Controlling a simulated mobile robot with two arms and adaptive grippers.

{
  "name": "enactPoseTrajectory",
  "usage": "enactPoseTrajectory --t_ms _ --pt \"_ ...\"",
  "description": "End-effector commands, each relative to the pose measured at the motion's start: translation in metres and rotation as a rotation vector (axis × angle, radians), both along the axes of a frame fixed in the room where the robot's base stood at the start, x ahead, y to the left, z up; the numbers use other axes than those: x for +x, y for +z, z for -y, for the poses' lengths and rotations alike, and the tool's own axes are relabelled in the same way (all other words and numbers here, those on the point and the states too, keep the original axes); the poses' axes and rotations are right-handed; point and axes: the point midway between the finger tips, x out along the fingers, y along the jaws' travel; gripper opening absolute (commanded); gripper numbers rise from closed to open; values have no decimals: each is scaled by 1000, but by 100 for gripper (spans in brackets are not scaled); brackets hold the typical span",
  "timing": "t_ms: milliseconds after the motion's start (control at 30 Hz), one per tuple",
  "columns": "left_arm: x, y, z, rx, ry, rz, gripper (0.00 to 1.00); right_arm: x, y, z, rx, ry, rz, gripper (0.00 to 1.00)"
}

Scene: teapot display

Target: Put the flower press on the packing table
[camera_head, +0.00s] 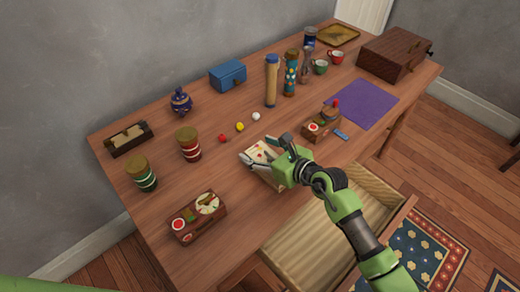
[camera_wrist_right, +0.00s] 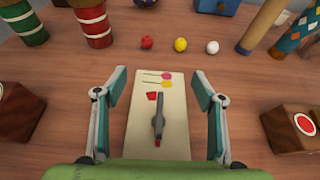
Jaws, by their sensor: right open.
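In the head view the flower press (camera_head: 257,151) is partly hidden by my right gripper (camera_head: 264,150). My right gripper (camera_wrist_right: 158,75) is open, with one finger on each side of the board and a gap at both sides in the wrist view. I cannot tell which table is the packing table. My left gripper is not in view.
Red, yellow and white balls (camera_head: 240,127) lie just behind the press. Brown boxes stand left (camera_head: 197,217) and right (camera_head: 322,122) of it. Jars, tall cylinders, a blue box (camera_head: 228,75) and cups stand farther back. An open drawer (camera_head: 335,215) juts out in front.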

Motion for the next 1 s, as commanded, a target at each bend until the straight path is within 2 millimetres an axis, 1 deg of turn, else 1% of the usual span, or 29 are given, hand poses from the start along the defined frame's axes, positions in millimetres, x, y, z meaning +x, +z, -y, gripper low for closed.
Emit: enactPoseTrajectory --t_ms 67,167,267,500,700,833,1000 --pt "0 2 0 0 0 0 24 0 3 0 0 0 0 63" --pt "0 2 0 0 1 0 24 -5 5 6 -1 -1 1 63" --pt "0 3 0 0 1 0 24 -16 10 17 -2 -1 0 63" --pt "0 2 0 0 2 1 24 -50 30 51 -2 -1 0 63" --pt "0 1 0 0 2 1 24 -71 42 71 0 -1 0 63" --pt "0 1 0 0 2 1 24 -77 47 77 0 0 0 63" --pt "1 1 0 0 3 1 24 -79 48 79 0 0 0 63"
